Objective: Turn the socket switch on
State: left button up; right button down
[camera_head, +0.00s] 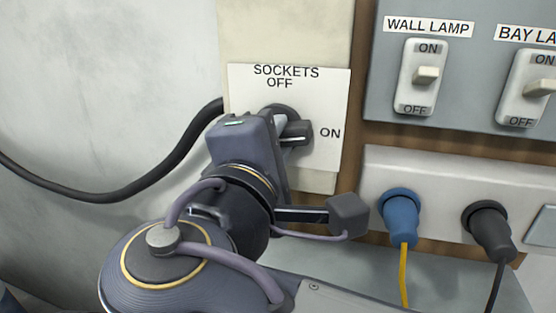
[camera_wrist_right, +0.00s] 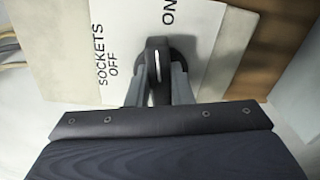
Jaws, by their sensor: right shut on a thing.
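The socket switch is a dark rotary knob (camera_wrist_right: 157,62) on a white plate (camera_head: 320,90) marked SOCKETS, with OFF above and ON at the right in the head view. My right gripper (camera_head: 298,133) is at the plate and hides most of the knob there; its dark round base (camera_head: 284,112) shows behind. In the right wrist view the two fingers (camera_wrist_right: 160,90) stand on either side of the knob, shut on it. The knob's white line runs toward the ON label in that view. My left gripper is not in view.
A grey panel (camera_head: 385,100) with wall lamp (camera_head: 426,75) and bay lamp (camera_head: 541,88) switches is at the upper right. Below it, a blue plug (camera_head: 401,215) and a black plug (camera_head: 489,228) sit in a socket strip. A thick black cable (camera_head: 110,195) hangs at the left.

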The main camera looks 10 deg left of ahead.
jog(key=shift+f+m+b, duration=0.2)
jog(key=shift+m+b, duration=0.8)
jog(key=shift+m, duration=0.2)
jog(key=c, duration=1.3)
grip_release()
jog(key=shift+r, duration=0.1)
jog(key=s, duration=0.7)
jog(key=shift+s+a, duration=0.1)
jog(key=shift+s, duration=0.3)
